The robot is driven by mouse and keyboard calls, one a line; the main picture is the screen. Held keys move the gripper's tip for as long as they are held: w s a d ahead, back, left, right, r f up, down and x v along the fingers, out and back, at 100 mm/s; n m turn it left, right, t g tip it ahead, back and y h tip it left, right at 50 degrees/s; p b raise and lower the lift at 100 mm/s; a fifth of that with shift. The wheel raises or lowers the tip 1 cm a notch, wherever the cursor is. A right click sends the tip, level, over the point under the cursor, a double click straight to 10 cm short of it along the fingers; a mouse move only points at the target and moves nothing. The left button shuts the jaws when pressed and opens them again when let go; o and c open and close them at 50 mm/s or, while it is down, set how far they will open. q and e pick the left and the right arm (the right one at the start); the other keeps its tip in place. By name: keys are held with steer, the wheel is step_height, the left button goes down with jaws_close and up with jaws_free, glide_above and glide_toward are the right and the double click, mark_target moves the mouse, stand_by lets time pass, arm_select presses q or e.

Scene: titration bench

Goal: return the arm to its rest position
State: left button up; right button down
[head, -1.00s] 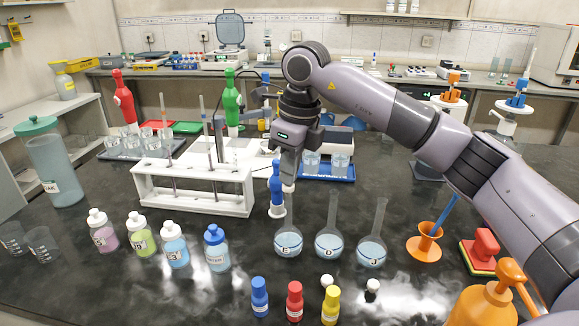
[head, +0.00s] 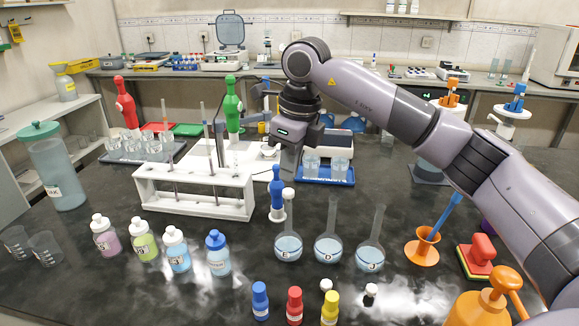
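Three measuring flasks with pale blue liquid stand in a row: flask E (head: 288,246), flask D (head: 328,248) and flask J (head: 370,256). A white stopper (head: 289,194) sits on the mouth of flask E. Flasks D and J have bare necks. Two more white stoppers lie on the bench, one in front of D (head: 326,284) and one in front of J (head: 371,290). My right gripper (head: 287,172) hangs above flask E, apart from its stopper. It looks open and empty, though its fingertips are small and unclear. My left gripper is not in view.
A blue bottle-shaped dispenser (head: 276,192) stands close behind flask E. A white rack (head: 195,190) is to the left, with several labelled bottles before it. Blue, red and yellow small bottles (head: 295,304) stand in front. An orange funnel stand (head: 423,248) is at right.

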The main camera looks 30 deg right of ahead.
steer(key=shift+r+p, duration=0.8)
steer(key=shift+r, duration=0.4)
step_height(320, 180, up, 2)
steer(key=shift+r, duration=0.1)
